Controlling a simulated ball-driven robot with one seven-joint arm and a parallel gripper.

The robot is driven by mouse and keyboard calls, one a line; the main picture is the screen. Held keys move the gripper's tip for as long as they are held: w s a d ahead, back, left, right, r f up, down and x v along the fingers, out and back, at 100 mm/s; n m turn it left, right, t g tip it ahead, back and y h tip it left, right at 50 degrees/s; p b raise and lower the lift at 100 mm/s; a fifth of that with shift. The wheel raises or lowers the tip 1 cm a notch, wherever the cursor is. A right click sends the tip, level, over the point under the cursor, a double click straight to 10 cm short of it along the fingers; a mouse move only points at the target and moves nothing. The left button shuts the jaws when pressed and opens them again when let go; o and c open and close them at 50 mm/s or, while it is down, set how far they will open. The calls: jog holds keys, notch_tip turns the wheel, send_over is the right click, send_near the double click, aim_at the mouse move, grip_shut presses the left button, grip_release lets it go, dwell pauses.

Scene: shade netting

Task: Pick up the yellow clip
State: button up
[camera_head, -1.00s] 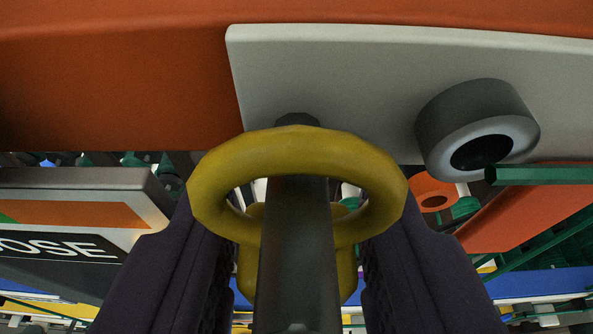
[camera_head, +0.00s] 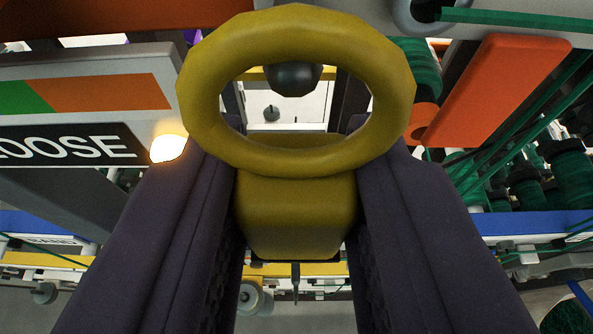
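The yellow clip (camera_head: 297,215) is close in front of the camera, a large ring on top and a solid block below. My gripper (camera_head: 297,225) has its two dark padded fingers on either side of the block and appears shut on it, with no gap visible at either side. The ring stands above the fingers. A dark rounded peg end (camera_head: 293,78) shows through the ring's opening. I cannot tell whether it reaches into the ring or lies behind it.
A panel marked "OOSE" (camera_head: 70,148), with a glowing lamp (camera_head: 168,148) at its edge, is at the left. An orange plate (camera_head: 500,88) and green netting spools (camera_head: 578,180) are at the right. A yellow rail (camera_head: 90,262) crosses lower down.

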jog(key=s+r+b, duration=0.1)
jog(key=s+b, duration=0.7)
jog(key=s, duration=0.7)
jog(key=shift+s, duration=0.25)
jog(key=s+b, duration=0.2)
jog(key=s, duration=0.6)
jog(key=shift+w, duration=0.1)
dwell(1.0)
